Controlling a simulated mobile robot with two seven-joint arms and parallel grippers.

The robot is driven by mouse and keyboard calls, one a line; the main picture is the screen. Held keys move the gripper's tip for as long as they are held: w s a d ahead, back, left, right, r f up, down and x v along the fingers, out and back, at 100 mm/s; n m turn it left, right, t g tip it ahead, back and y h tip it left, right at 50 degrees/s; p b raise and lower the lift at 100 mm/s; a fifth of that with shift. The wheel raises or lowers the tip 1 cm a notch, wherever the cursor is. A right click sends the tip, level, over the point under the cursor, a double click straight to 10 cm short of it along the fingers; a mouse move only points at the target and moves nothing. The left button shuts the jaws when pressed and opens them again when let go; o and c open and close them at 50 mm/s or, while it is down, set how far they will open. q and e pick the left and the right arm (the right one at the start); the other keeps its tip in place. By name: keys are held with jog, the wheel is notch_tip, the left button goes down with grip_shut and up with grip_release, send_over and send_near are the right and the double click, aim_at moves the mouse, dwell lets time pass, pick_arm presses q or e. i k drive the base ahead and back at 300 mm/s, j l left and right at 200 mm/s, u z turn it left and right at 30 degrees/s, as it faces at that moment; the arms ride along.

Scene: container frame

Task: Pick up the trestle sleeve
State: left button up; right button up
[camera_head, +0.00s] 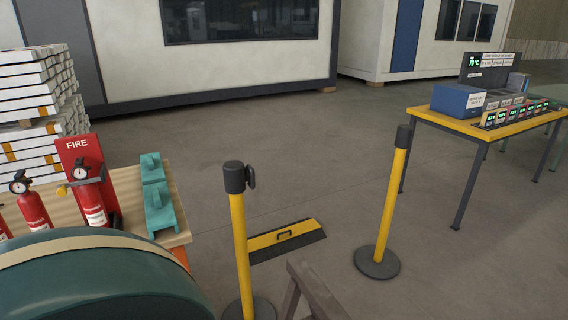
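Two teal bracket-like pieces, a rear one (152,168) and a front one (160,208), rest on a wooden-topped table (129,187) at the left. The top of a grey-brown trestle-like frame (312,292) shows at the bottom edge, mostly cut off. Neither of my grippers is in view.
Yellow posts with dark tops stand at the near middle (241,245) and right (391,205). Fire extinguishers (32,208) and a large teal rounded body (100,280) fill the lower left. A yellow-topped table (435,120) stands at the right. The middle floor beyond is clear.

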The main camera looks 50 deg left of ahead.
aim_at(161, 214)
jog(key=u, duration=2.4)
